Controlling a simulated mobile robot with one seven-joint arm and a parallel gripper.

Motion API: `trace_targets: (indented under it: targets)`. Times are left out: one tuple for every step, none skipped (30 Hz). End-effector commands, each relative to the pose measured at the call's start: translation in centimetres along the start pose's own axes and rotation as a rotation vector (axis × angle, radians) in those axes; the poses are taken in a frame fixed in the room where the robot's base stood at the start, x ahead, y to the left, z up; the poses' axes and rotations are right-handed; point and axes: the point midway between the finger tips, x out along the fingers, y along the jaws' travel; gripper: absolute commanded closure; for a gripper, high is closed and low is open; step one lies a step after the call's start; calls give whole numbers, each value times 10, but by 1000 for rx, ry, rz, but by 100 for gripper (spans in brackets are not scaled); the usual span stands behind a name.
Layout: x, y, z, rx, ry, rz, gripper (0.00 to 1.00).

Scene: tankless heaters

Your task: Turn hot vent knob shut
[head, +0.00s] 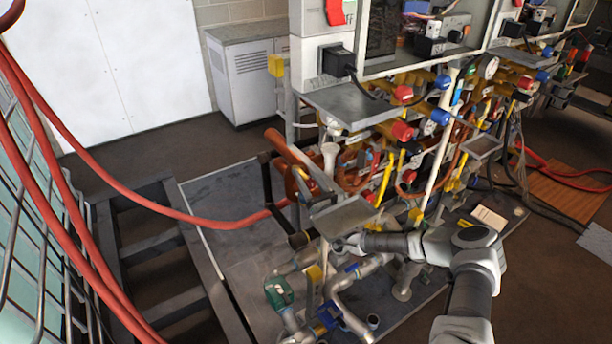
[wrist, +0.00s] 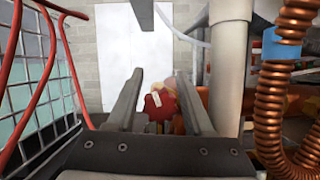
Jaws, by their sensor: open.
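A red knob (wrist: 160,106) with a pale label shows between the fingers of my gripper (wrist: 157,76) in the wrist view. It looks like the hot vent knob, but I cannot read the label. The two fingers are apart, one on each side of the knob in the picture. I cannot tell whether either touches it. In the head view my arm reaches left, low among the pipes, and its end is by the grey tray (head: 345,217). I cannot make out the fingertips or pick out this same knob there.
A thick light pipe (wrist: 229,70) and a coiled copper hose (wrist: 268,110) stand close on the right in the wrist view. A wire cage (wrist: 32,75) is on the left. In the head view, red hoses (head: 100,165) cross the left side, and more red knobs (head: 402,131) sit higher.

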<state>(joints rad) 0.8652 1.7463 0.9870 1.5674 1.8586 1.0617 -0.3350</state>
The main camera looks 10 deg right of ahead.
Motion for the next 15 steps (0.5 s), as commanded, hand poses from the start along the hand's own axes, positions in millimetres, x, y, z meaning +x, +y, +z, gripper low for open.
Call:
trace_targets:
  targets:
    - [0, 0, 0, 0, 0, 0, 48]
    - [0, 0, 0, 0, 0, 0, 48]
    - [0, 0, 0, 0, 0, 0, 48]
    - [0, 0, 0, 0, 0, 0, 54]
    - [0, 0, 0, 0, 0, 0, 59]
    - [0, 0, 0, 0, 0, 0, 66]
    - [0, 0, 0, 0, 0, 0, 72]
    - [0, 0, 0, 0, 0, 0, 77]
    - [0, 0, 0, 0, 0, 0, 84]
    - [0, 0, 0, 0, 0, 0, 90]
    - [0, 0, 0, 0, 0, 0, 95]
    - [0, 0, 0, 0, 0, 0, 100]
    - [0, 0, 0, 0, 0, 0, 100]
    - [0, 0, 0, 0, 0, 0, 100]
    - [0, 0, 0, 0, 0, 0, 100]
